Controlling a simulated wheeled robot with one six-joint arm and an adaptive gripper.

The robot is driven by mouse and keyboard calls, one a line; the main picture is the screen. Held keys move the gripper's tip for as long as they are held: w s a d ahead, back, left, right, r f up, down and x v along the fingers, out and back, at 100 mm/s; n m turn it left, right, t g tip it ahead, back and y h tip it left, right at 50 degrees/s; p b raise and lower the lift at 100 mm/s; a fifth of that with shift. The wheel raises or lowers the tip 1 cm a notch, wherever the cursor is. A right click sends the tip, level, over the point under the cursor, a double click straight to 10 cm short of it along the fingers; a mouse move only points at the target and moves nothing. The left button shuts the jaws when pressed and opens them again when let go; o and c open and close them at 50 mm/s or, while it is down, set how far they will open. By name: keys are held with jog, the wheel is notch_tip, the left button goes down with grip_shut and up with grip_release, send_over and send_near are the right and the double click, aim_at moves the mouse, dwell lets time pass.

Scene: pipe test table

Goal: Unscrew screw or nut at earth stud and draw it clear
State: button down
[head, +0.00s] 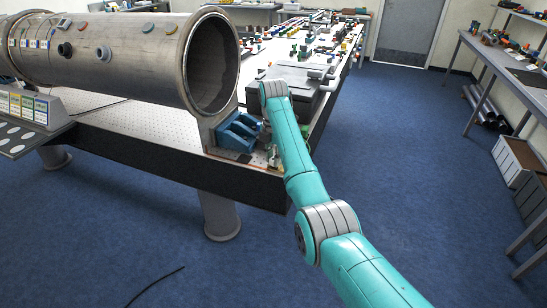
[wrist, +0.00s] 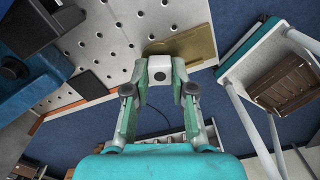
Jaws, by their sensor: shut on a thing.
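I cannot tell whether this piece is a screw head or a nut. Behind it a brass-coloured plate (wrist: 190,44) lies on the perforated table top at its edge. The stud itself is hidden, so I cannot tell whether the piece still touches it. In the head view my gripper is small and mostly hidden by my arm near the table corner.
The perforated table (head: 140,122) carries a large open metal pipe (head: 150,58) on the left. A blue block-like fixture (head: 238,132) stands close to the table corner. Behind are a grey box (head: 290,85) and many small coloured parts. Blue floor (head: 400,150) is clear to the right.

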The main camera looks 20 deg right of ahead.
jog(key=n, duration=0.4)
jog(key=shift+r, duration=0.1)
jog(key=shift+r, duration=0.1)
jog(key=shift+r, duration=1.6)
